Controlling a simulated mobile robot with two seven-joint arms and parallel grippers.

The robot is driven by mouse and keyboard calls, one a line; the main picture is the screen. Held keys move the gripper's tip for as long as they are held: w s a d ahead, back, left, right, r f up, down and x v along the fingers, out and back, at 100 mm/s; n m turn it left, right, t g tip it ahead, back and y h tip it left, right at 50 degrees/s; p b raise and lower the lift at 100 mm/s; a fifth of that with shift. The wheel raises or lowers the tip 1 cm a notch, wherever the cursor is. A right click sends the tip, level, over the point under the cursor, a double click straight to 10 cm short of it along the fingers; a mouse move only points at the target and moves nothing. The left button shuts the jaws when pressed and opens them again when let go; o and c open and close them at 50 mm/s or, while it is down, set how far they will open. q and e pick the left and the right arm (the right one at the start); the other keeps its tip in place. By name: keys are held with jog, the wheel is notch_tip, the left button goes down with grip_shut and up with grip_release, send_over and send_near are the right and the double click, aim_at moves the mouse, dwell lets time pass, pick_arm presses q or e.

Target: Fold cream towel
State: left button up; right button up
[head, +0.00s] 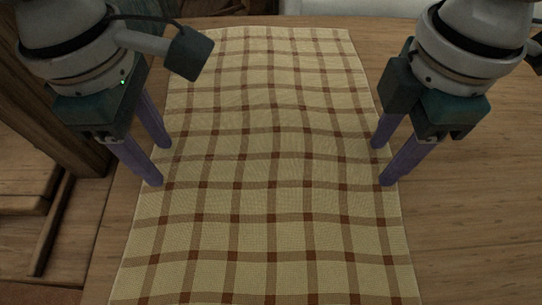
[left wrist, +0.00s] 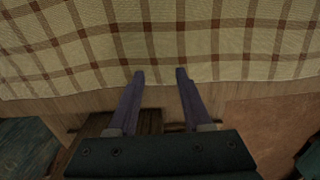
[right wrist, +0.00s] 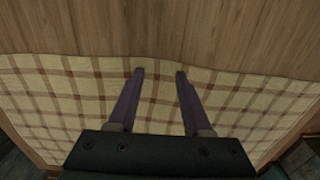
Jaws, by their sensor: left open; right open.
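The cream towel (head: 270,170) with brown checks lies spread out lengthwise on the wooden table, slightly rippled. It also shows in the left wrist view (left wrist: 200,40) and the right wrist view (right wrist: 80,95). My left gripper (head: 158,166) is open and empty at the towel's left edge; in its wrist view (left wrist: 160,73) the fingertips are at the towel's border. My right gripper (head: 382,166) is open and empty at the towel's right edge; its wrist view (right wrist: 160,72) shows the fingertips near that edge. I cannot tell whether either gripper touches the cloth.
The wooden table (head: 475,200) is bare to the right of the towel. A dark wooden frame (head: 45,100) stands at the left, beside the table. A pale object (head: 350,7) shows behind the table's far edge.

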pick_arm(q)
grip_shut()
pick_arm(e)
grip_shut()
pick_arm(q)
jog(key=shift+f, duration=0.1)
pick_arm(e)
jog(key=shift+f, duration=0.1)
dwell(0.5)
